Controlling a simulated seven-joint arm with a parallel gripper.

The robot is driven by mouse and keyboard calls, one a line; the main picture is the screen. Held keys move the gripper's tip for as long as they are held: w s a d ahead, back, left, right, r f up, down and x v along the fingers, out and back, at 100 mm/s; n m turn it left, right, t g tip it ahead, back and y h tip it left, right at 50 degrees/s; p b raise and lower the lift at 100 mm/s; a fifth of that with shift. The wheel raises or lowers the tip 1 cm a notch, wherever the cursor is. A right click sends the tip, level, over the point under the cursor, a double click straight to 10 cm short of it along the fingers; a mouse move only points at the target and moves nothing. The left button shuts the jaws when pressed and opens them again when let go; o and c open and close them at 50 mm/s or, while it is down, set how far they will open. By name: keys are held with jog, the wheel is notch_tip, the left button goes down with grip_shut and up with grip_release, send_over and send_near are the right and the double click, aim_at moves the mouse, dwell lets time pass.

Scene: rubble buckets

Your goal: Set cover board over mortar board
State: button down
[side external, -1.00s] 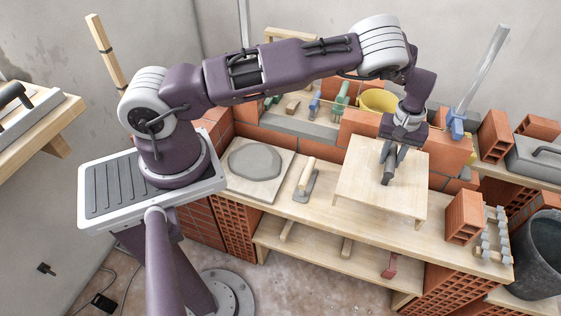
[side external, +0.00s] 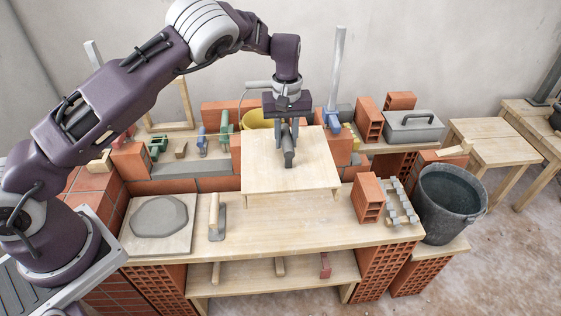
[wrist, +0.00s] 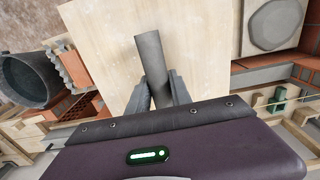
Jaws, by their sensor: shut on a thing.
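The cover board (side external: 265,172) is a square pale wooden board with short feet under its front edge and a dark grey bar handle (wrist: 151,60) on top. My gripper (side external: 289,148) is shut on this handle. The board appears raised and level over the back middle of the bench; the gap under it is hard to judge. The mortar board (side external: 137,243) lies flat at the bench's left end with a grey mortar patch (side external: 159,217) on it. It also shows at the upper right of the wrist view (wrist: 252,46). The two boards are apart.
A trowel (side external: 216,218) lies on the bench (side external: 290,225) between the boards. A hollow brick (side external: 367,200) and a grey rack (side external: 398,203) stand right, near a dark bucket (side external: 450,205). Brickwork and a yellow bucket (side external: 256,119) are behind. The bench front is clear.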

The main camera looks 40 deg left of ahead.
notch_tip(320, 180, up, 7)
jog(key=shift+a+r, duration=0.1)
jog(key=shift+r, duration=0.05)
jog(key=s+a+f+n, duration=0.1)
jog(key=s+a, duration=0.3)
jog(key=a, duration=0.5)
jog(key=s+a+n, duration=0.1)
jog(key=s+a, duration=0.2)
jog(key=a, duration=0.5)
jog(key=s+a+m, duration=0.1)
jog(key=s+a, duration=0.5)
jog(key=s, duration=0.5)
jog(key=s+a+m, duration=0.1)
jog(key=s+a, duration=0.5)
jog(key=s, duration=0.5)
notch_tip(320, 180, down, 18)
jog(key=shift+s+r, duration=0.15)
jog(key=shift+d, duration=0.1)
jog(key=shift+f, duration=2.95)
